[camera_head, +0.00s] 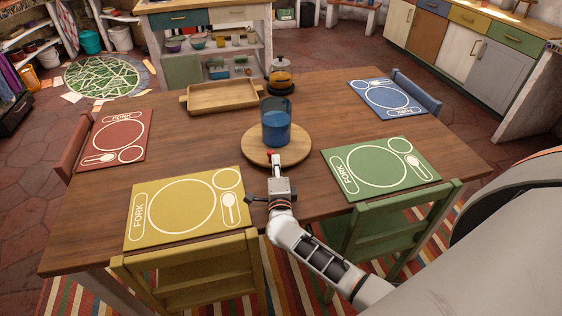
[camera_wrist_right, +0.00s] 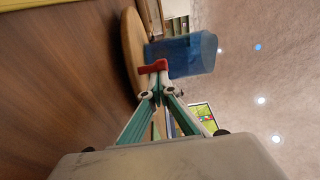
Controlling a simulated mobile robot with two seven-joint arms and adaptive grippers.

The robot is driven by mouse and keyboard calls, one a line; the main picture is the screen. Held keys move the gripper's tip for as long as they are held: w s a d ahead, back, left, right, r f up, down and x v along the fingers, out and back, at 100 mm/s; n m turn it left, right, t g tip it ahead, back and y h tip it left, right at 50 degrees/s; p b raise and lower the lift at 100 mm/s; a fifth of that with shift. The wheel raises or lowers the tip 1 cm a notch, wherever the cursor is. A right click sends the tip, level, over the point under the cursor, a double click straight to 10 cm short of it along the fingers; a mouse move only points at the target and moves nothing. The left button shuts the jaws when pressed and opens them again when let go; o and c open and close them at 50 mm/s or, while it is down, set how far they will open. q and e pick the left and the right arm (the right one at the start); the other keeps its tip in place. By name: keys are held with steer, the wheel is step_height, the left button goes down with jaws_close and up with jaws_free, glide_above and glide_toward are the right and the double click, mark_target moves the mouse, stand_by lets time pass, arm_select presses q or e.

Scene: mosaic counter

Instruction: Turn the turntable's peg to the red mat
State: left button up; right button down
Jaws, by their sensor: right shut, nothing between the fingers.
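The round wooden turntable (camera_head: 298,153) lies in the middle of the table with a blue translucent jar (camera_head: 276,128) on it. It also shows on edge in the wrist view (camera_wrist_right: 131,45). The red peg (camera_wrist_right: 153,67) is at the turntable's near rim, just beyond my right gripper's fingertips; whether they touch it I cannot tell. In the head view, a small red part shows just past the fingers. My right gripper (camera_head: 275,170) is shut and empty, in front of the near rim. The red mat (camera_head: 116,138) lies at the table's left end. My left gripper is out of view.
A yellow mat (camera_head: 150,232) lies near left, a green mat (camera_head: 412,182) near right and a blue mat (camera_head: 365,91) far right. A wooden tray (camera_head: 187,103) and a dark-based lantern-like object (camera_head: 281,77) stand behind the turntable. Bare tabletop lies left of the turntable.

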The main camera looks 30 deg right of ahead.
steer(key=shift+w+a, duration=0.2)
steer(key=shift+a, duration=0.25)
stand_by(0.5)
